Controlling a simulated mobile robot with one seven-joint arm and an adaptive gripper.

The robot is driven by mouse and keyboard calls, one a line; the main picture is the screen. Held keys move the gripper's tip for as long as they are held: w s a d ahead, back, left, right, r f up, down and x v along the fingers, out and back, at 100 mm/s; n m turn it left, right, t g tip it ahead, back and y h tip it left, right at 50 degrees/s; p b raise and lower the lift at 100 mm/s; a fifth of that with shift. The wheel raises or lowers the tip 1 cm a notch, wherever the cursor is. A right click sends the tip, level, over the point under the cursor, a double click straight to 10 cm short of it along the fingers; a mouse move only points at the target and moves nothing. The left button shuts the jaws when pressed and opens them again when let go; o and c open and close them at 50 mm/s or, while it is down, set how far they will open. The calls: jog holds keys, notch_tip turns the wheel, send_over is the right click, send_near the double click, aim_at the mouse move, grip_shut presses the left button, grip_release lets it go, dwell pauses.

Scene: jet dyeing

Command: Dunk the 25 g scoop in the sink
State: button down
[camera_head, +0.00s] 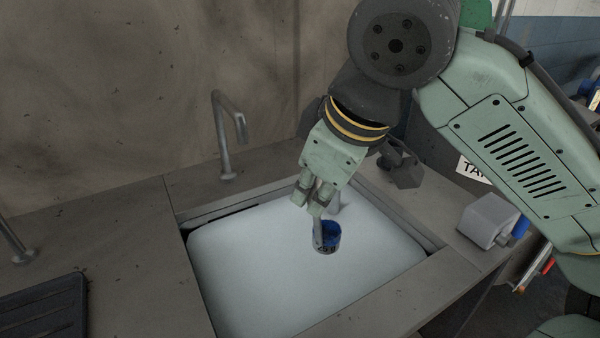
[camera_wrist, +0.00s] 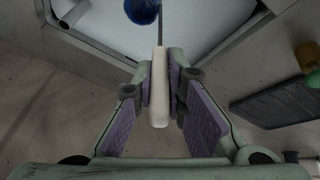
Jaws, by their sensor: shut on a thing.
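The scoop (camera_head: 327,238) has a small round cup with blue inside and a dark label band that I cannot read fully. My gripper (camera_head: 316,200) is shut on its handle, above the sink (camera_head: 250,262), which looks filled with pale water. The cup hangs over the right part of the sink; I cannot tell whether it touches the water. In the wrist view the pale handle (camera_wrist: 159,90) is between the two purple-padded fingers, and the blue cup (camera_wrist: 141,10) shows at the top edge, partly cut off.
A grey tap (camera_head: 226,135) stands behind the sink. A black ribbed mat or tray (camera_head: 42,312) lies on the counter at left. A grey box (camera_head: 487,220) with a blue part sits right of the sink. A wall rises behind. The left counter is mostly clear.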

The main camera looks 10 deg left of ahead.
notch_tip(320, 180, down, 20)
jog(key=b, duration=1.4)
jog(key=shift+f+b, duration=0.25)
jog(key=shift+b, duration=0.15)
jog(key=shift+d, duration=0.15)
jog(key=shift+w+d, duration=0.8)
jog(key=shift+d, duration=0.3)
jog(key=shift+a, duration=0.1)
jog(key=shift+s+a+p, duration=0.5)
jog(key=shift+s+a, duration=0.4)
jog(key=shift+a, duration=0.25)
jog(key=shift+w+d, duration=0.1)
